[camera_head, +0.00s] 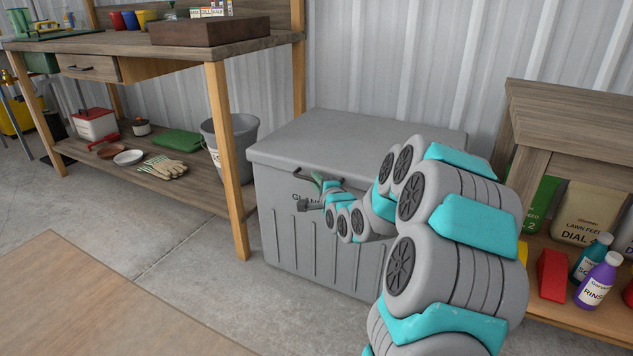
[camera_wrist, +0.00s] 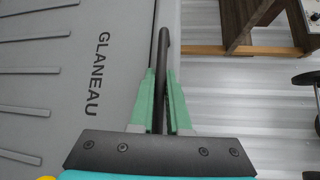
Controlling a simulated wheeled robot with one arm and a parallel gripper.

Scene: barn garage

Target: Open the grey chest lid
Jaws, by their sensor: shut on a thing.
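The grey chest (camera_head: 285,225) stands against the corrugated wall, with ribbed sides and the word GLANEAU on its front. Its grey lid (camera_head: 350,135) lies flat and looks closed. A dark bar handle (camera_head: 302,173) sits at the lid's front edge; it also shows in the wrist view (camera_wrist: 163,40). My gripper (camera_head: 318,181) is at the front of the chest, partly hidden by my arm in the head view. In the wrist view its green fingers (camera_wrist: 161,78) are on either side of the handle, shut on it.
A wooden workbench (camera_head: 225,140) stands left of the chest, with a grey bucket (camera_head: 240,135) on its lower shelf. A wooden shelf unit (camera_head: 570,110) with bottles and bags stands at the right. Concrete floor (camera_head: 215,290) is clear in front.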

